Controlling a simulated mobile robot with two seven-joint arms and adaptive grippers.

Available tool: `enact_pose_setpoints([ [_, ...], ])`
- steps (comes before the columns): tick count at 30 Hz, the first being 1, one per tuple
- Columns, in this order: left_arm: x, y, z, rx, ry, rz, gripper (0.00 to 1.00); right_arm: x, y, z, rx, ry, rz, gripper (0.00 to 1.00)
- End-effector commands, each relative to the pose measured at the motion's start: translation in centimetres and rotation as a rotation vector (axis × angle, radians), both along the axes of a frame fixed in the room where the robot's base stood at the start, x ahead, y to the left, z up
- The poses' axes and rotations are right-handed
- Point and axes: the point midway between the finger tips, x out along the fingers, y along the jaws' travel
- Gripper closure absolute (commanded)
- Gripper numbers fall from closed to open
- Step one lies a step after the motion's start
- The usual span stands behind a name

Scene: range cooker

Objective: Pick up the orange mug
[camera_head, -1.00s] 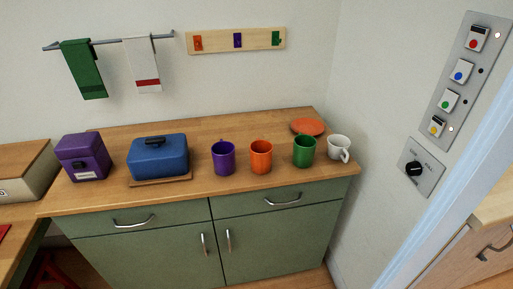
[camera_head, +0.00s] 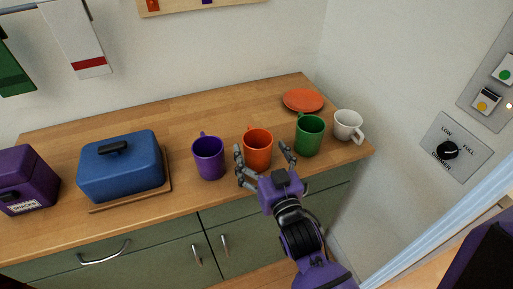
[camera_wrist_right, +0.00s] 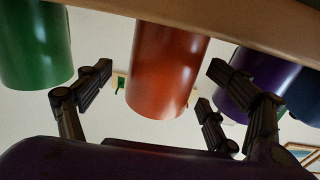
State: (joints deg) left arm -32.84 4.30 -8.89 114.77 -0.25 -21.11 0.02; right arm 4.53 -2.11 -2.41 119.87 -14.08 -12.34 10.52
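The orange mug (camera_head: 258,148) stands upright on the wooden counter, between the purple mug (camera_head: 208,157) and the green mug (camera_head: 309,135). My right gripper (camera_head: 262,159) is at the front of the orange mug, its fingers spread open to the mug's left and right. In the right wrist view, which is upside down, the orange mug (camera_wrist_right: 165,70) shows between the open fingers (camera_wrist_right: 160,80), with gaps on both sides. The green mug (camera_wrist_right: 35,45) and purple mug (camera_wrist_right: 255,80) flank it there. My left gripper is not in view.
A white mug (camera_head: 348,125) stands right of the green mug, and an orange plate (camera_head: 303,99) lies behind. A blue lidded dish (camera_head: 120,170) and a purple box (camera_head: 24,180) are on the left.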

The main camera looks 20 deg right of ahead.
Motion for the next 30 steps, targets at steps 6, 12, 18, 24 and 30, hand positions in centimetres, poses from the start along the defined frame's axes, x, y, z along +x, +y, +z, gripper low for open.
enact_pose_setpoints([
  [6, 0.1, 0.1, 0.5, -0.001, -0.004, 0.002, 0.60, 3.2, 0.1, -0.1, 0.000, -0.003, 0.001, 0.16],
  [12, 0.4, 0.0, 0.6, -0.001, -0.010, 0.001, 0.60, 3.8, 0.1, -0.3, 0.000, 0.002, 0.000, 0.16],
  [18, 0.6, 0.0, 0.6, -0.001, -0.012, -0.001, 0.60, 3.8, 0.1, -0.4, 0.001, 0.002, 0.001, 0.26],
  [24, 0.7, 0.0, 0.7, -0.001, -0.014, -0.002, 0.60, 3.7, 0.1, -0.4, 0.001, 0.002, 0.001, 0.52],
  [30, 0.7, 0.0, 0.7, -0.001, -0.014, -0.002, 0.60, 3.7, 0.1, -0.4, 0.001, 0.003, 0.001, 0.77],
])
